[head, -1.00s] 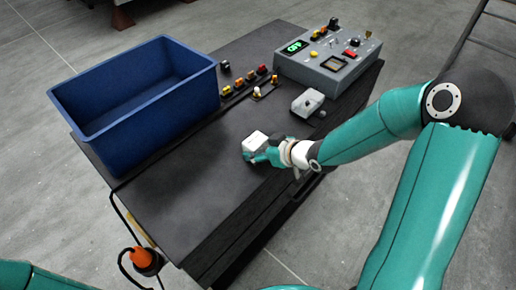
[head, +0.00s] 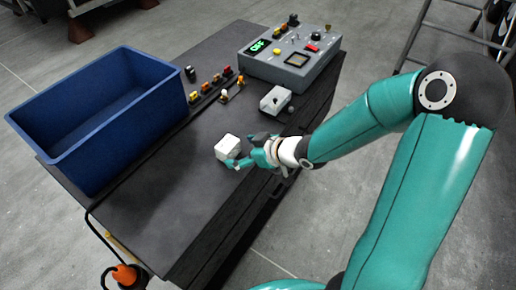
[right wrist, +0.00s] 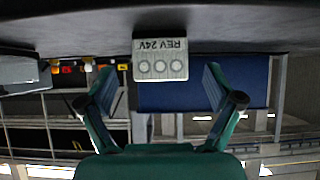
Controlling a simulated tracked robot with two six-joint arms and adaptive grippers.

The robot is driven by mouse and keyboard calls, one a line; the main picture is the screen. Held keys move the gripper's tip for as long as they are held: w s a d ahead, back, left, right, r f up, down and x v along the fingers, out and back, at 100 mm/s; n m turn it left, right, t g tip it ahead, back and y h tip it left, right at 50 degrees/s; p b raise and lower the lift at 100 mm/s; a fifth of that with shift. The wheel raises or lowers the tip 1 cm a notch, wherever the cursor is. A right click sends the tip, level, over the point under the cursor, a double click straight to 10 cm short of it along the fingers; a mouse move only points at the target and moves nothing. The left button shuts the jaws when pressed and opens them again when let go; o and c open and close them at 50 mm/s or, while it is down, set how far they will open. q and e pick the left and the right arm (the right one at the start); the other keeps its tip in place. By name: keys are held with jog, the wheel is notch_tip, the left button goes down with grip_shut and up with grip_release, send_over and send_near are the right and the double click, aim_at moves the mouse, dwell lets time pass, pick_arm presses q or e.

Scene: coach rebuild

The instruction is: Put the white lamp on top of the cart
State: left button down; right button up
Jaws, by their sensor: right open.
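The white lamp (head: 228,147) is a small white box standing upright on the dark top of the cart (head: 150,205), near its right edge. In the right wrist view the lamp (right wrist: 160,58) appears upside down, with "REV 24V" and three round lights on its face. My right gripper (head: 245,152) is open just to the right of the lamp. In the right wrist view its spread fingers (right wrist: 160,88) show a gap to either side of the lamp and look clear of it. My left gripper is not in view.
A blue bin (head: 110,110) stands on the cart's left part. A grey control box (head: 293,58) with a green display is at the far end. An orange-and-black object (head: 125,275) hangs beside the cart.

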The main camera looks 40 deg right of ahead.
jog(key=v, duration=0.7)
jog(key=shift+s, duration=0.2)
jog(key=shift+r, duration=0.15)
